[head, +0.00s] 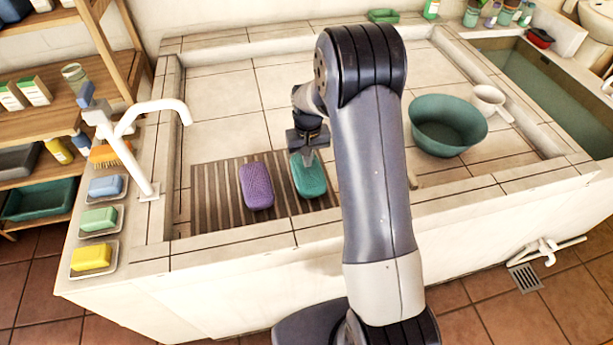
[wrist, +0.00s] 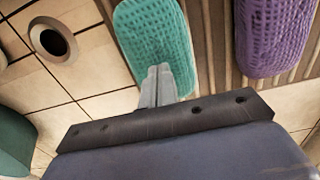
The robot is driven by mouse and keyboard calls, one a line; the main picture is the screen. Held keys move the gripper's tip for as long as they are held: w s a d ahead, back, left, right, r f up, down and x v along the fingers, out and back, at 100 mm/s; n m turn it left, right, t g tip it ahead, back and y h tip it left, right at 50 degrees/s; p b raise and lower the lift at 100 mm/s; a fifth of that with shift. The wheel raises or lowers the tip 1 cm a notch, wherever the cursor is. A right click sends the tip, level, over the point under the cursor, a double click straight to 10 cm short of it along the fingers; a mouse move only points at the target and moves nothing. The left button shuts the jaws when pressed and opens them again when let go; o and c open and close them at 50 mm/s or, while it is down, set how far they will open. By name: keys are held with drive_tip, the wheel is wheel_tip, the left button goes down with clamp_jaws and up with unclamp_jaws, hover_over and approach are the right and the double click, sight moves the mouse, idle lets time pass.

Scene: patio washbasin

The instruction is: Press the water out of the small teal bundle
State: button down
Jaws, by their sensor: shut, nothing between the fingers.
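My gripper (head: 308,157) points down at the bundle. Its fingers (wrist: 158,80) are shut with nothing between them. The fingertips overlap the bundle's near end in the wrist view; I cannot tell whether they touch it. A purple bundle (head: 257,186) of similar texture lies to the left on the same mat, and at the right in the wrist view (wrist: 275,35).
The slatted mat (head: 213,196) lies on the tiled basin floor. A round drain hole (wrist: 50,40) shows in the wrist view. A white faucet (head: 143,150) and several soap dishes line the left rim.

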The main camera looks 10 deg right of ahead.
drive_tip(key=shift+f+b, duration=0.35)
drive_tip(key=shift+f, duration=0.2)
drive_tip(key=shift+s+f, duration=0.25)
idle(1.9)
wheel_tip(320, 180, up, 8)
drive_tip(key=p, duration=0.5)
drive_tip(key=shift+w+r, duration=0.2)
drive_tip(key=shift+w, duration=0.05)
drive_tip(key=shift+f, duration=0.1)
wheel_tip(320, 180, down, 8)
drive_tip(key=b, duration=0.5)
drive_tip(key=shift+r, duration=0.2)
drive_tip(key=shift+r, duration=0.15)
